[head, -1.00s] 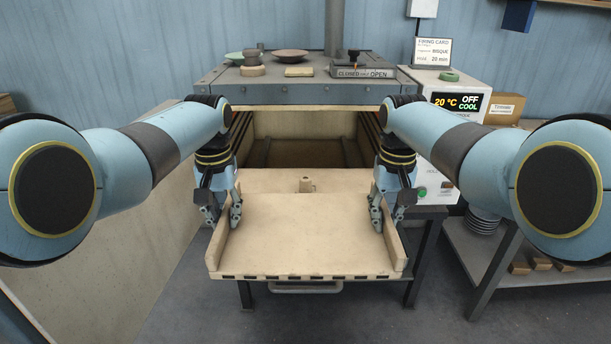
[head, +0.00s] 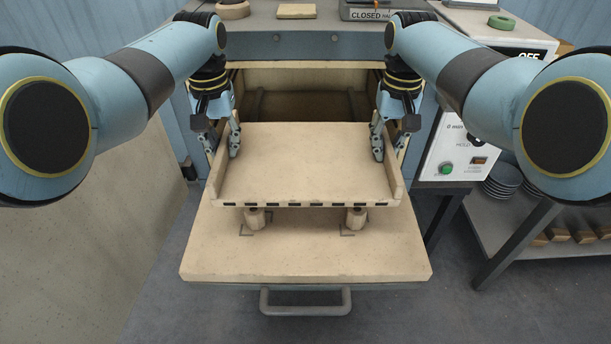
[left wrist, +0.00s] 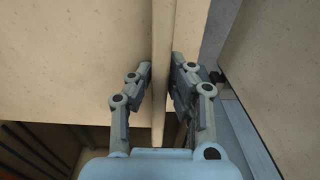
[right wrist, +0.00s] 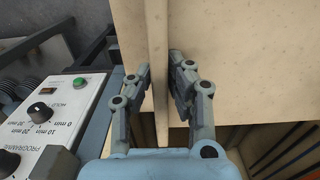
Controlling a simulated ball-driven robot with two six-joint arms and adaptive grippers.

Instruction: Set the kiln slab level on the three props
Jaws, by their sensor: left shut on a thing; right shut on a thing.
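The kiln slab (head: 308,165) is a pale beige board with raised side rims and dark marks along its front edge. My left gripper (head: 225,148) is shut on its left rim, with the rim between the fingers in the left wrist view (left wrist: 160,85). My right gripper (head: 388,146) is shut on its right rim, also seen in the right wrist view (right wrist: 160,80). The slab looks about level. A left front prop (head: 254,218) and a right front prop (head: 356,218) stand under its front edge; I cannot tell whether they touch it. The rear prop is hidden.
The props stand on a beige kiln floor (head: 306,256) with a handle (head: 306,301) at its front. The dark kiln opening (head: 305,105) lies behind the slab. A control box (head: 462,140) stands close to the right arm.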

